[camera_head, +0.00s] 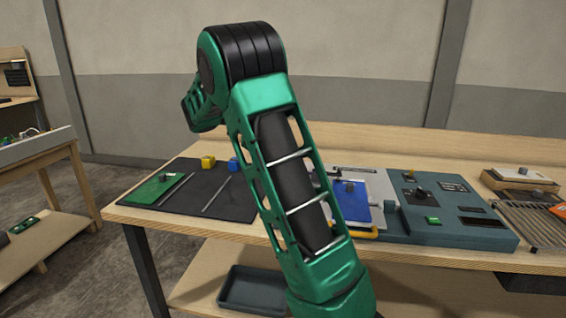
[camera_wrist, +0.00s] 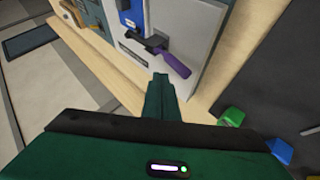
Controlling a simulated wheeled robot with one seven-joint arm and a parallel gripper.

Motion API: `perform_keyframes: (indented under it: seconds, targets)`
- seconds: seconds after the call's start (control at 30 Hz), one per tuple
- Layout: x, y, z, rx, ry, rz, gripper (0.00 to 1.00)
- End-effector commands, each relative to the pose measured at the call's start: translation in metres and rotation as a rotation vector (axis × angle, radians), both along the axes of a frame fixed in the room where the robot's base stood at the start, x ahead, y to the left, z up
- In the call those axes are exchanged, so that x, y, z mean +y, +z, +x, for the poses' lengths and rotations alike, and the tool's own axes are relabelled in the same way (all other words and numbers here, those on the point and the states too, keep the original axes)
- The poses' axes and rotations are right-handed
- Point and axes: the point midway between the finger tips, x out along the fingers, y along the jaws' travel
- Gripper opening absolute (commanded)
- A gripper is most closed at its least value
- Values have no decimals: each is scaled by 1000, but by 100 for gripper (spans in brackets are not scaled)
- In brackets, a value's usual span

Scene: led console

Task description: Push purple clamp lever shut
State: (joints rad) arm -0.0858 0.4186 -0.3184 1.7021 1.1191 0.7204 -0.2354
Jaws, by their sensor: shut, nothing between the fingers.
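The purple clamp lever (camera_wrist: 172,62) shows in the wrist view, angled down to the right from a dark pivot on a light grey panel (camera_wrist: 202,22). My gripper (camera_wrist: 160,77) is shut and empty, its tips just below and left of the purple handle in the picture. I cannot tell whether the tips touch the lever. In the head view, my arm hides the gripper and the lever; part of the grey panel shows with a blue board (camera_head: 352,200).
The teal console (camera_head: 460,233) stands right of the panel in the head view. A dark mat (camera_head: 232,204) lies left on the bench, with a green board (camera_head: 154,190), a yellow block (camera_head: 208,161) and a blue block (camera_head: 233,164). A dark bin (camera_head: 252,290) sits on the lower shelf.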

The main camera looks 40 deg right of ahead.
Motion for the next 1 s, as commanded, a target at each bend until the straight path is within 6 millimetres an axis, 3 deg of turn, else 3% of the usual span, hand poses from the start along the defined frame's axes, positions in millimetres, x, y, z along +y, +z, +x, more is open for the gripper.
perform_keyframes:
  seconds: [0.23, 0.5, 0.87, 1.0]
  targets:
    - [40, 31, 15, -4, 1, -1, 0]
    - [68, 54, 25, -3, -3, -2, 0]
    - [75, 60, 26, -3, -5, -1, 0]
    - [68, 58, 17, -4, -2, 24, 0]
